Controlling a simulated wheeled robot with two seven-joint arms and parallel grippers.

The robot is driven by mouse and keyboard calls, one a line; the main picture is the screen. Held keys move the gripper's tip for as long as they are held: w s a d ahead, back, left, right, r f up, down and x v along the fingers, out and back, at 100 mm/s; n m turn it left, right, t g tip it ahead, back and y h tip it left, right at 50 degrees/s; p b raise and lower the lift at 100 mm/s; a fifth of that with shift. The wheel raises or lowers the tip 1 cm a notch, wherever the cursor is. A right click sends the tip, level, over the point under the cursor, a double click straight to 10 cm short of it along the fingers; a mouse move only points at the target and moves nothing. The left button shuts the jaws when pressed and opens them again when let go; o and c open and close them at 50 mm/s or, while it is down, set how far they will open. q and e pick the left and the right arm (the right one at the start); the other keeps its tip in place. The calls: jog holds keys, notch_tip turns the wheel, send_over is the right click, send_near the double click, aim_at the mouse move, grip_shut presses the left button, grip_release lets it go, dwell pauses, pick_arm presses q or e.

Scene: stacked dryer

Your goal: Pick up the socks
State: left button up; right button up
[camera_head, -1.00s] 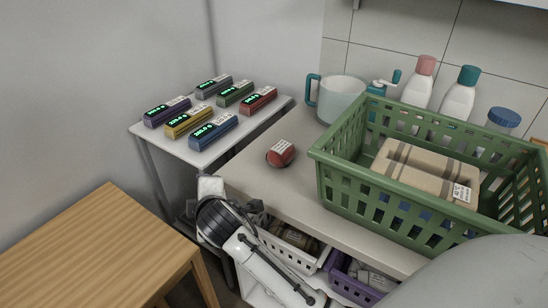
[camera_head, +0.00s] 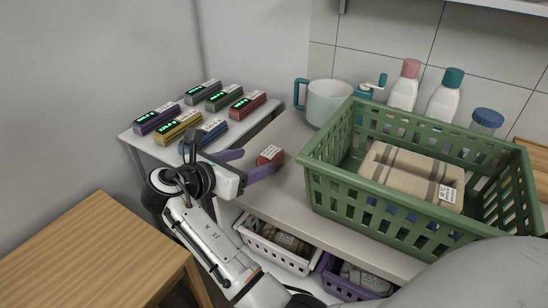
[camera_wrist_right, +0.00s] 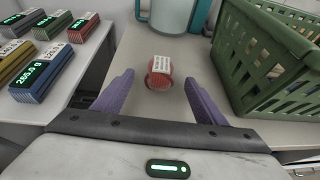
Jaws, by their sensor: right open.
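A small red rolled bundle with a white label, which looks like the socks (camera_head: 269,155), lies on the grey counter (camera_head: 292,180) left of the green basket. It also shows in the right wrist view (camera_wrist_right: 160,73). My right gripper (camera_head: 260,160) is open, its purple fingers pointing at the bundle. In the right wrist view the bundle shows between the fingertips (camera_wrist_right: 159,78), with a gap to each side. I cannot tell how far above the counter the fingers are. My left gripper is not in view.
The green basket (camera_head: 330,188) holds beige striped folded cloth (camera_head: 415,175). A clear mug (camera_head: 328,103) with a teal handle and bottles (camera_head: 445,100) stand behind. Several coloured labelled boxes (camera_head: 178,128) sit on a side table at left. White and purple baskets (camera_head: 275,252) are below the counter.

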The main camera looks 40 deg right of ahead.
aim_at(271, 157)
jog(key=x, duration=0.9)
jog(key=shift+s+f+p, duration=0.15)
jog(key=shift+f+p, duration=0.15)
jog(key=shift+f, duration=0.05)
jog(key=c, duration=1.1)
